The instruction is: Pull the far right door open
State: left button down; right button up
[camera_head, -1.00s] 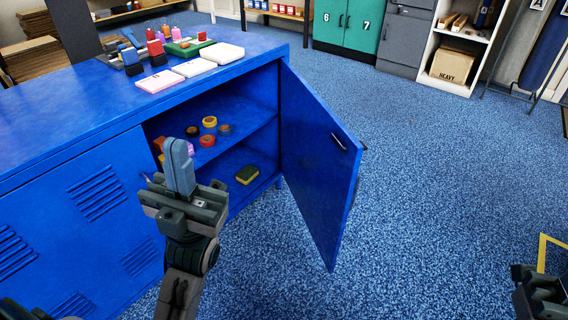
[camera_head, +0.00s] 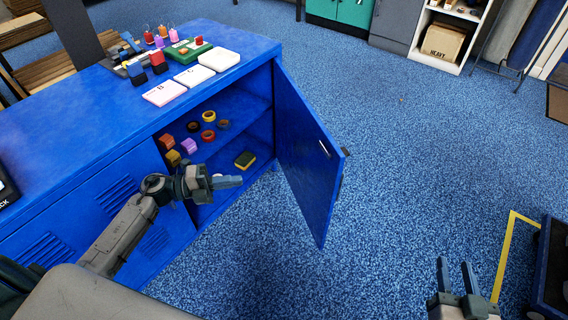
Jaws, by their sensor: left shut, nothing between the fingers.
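The far right door (camera_head: 308,160) of the blue cabinet (camera_head: 75,135) stands swung open, its inner face toward the compartment and a small handle near its free edge. My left gripper (camera_head: 238,181) is shut and empty, in front of the open compartment and to the left of the door, apart from it. My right gripper (camera_head: 456,275) is at the bottom right over the floor, its two fingers apart with nothing between them.
Inside the cabinet are several tape rolls and blocks, and a yellow-green sponge (camera_head: 245,159). Pads and stamps lie on the cabinet top. A dark cart (camera_head: 553,265) stands at the right by yellow floor tape (camera_head: 505,255). Blue floor right of the door is clear.

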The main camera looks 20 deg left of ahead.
pick_arm(q)
jog(key=x, duration=1.3)
jog(key=shift+w+d+f, duration=0.2)
jog(key=shift+w+d, duration=0.05)
jog(key=shift+d, duration=0.05)
pick_arm(e)
jog(key=shift+w+r, duration=0.15)
jog(key=shift+r, duration=0.2)
jog(key=shift+d, duration=0.1)
